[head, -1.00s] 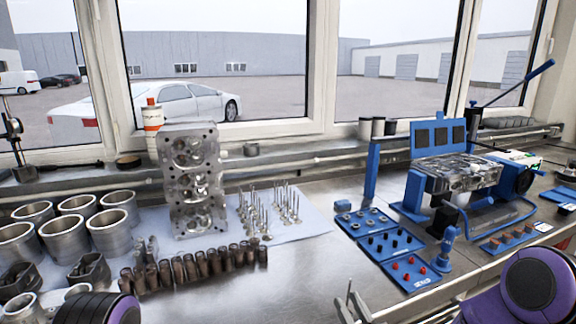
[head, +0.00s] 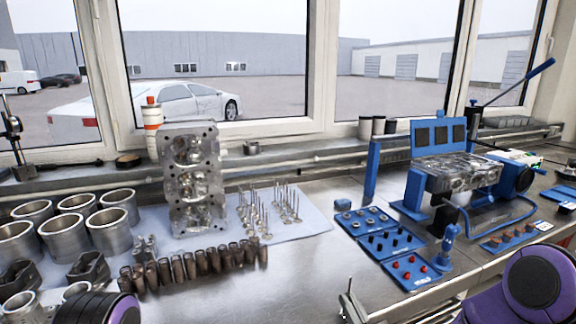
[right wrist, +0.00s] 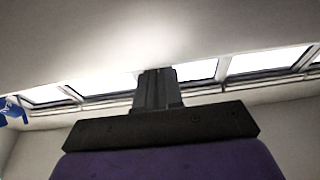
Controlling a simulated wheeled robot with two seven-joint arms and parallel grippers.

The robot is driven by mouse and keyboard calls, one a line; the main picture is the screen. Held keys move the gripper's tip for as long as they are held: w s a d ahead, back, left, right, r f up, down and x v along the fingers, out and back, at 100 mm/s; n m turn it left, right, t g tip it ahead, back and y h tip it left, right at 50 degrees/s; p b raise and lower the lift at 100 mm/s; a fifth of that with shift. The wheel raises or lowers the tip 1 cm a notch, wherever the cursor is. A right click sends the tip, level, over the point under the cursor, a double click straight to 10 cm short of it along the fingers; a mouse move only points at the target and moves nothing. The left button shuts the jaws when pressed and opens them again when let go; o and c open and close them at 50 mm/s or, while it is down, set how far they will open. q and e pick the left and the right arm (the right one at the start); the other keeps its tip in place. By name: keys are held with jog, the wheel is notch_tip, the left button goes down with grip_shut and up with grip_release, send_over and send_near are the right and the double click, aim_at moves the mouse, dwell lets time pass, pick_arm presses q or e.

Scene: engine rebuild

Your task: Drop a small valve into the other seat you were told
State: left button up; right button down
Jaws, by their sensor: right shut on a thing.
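My right gripper (head: 350,304) is at the bottom edge of the head view, low in front of the bench. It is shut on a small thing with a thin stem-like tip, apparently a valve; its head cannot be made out. In the right wrist view the closed fingers (right wrist: 157,90) show, but the held thing does not. A cylinder head (head: 192,190) with round chambers stands upright on a pale sheet. Another cylinder head (head: 458,172) lies in a blue fixture at right. Several valves (head: 268,212) stand stem-up on the sheet. My left gripper is out of view.
Metal cylinder liners (head: 110,232) stand at left. A row of dark brown cylindrical parts (head: 192,268) lies in front of the upright head. Blue trays (head: 390,243) hold small parts, beside a blue hand tool (head: 447,243). Bare bench (head: 310,265) lies between sheet and trays.

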notch_tip(320, 180, up, 9)
jog(key=p, duration=0.6)
dwell(0.4)
jog(key=s+d+r+p, duration=0.3)
jog(key=s+r+p, duration=0.4)
jog(key=s+r, duration=0.2)
jog(key=shift+s+d, duration=0.25)
